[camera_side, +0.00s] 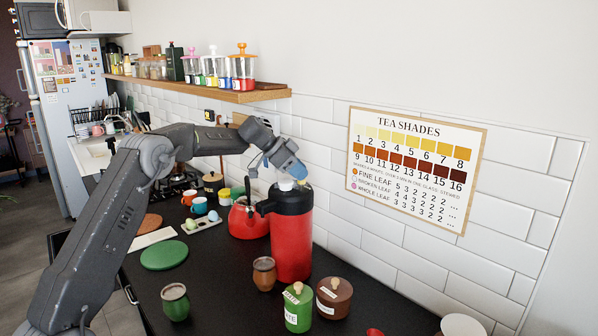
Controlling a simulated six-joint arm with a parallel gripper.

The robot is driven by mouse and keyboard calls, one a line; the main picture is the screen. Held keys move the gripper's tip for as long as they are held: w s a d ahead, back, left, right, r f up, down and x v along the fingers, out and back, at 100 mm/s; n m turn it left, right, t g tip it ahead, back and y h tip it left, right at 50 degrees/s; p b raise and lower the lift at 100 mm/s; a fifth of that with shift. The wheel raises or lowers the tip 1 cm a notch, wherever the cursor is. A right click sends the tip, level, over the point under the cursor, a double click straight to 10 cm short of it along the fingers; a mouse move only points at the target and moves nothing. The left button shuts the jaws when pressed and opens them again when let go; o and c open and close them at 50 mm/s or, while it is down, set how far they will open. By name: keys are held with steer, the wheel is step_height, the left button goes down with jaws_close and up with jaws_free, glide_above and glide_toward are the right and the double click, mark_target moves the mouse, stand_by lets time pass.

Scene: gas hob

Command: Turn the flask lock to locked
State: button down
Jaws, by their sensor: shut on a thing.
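The flask (291,240) is a tall red cylinder with a black top, standing upright on the dark counter near the tiled wall. My gripper (293,182) is above the flask, reaching down to its black top from the upper left. It is shut on a small part at the top of the flask, which I take to be the flask lock. A small pale piece (286,185) shows just under the gripper. The lock's markings and its turned position are too small and too covered to tell.
A red kettle (246,219) stands close behind the flask to the left. A brown cup (264,274), a green jar (298,308) and a brown jar (334,297) stand near its base. A wooden shelf (200,86) with jars hangs above. A green round mat (164,255) lies left.

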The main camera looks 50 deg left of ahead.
steer(key=shift+f+m+g+h, duration=0.15)
steer(key=shift+m+g+h, duration=0.2)
steer(key=shift+m, duration=0.25)
steer(key=c, duration=1.2)
jaws_free()
steer(key=v, duration=1.4)
steer(key=shift+d, duration=0.1)
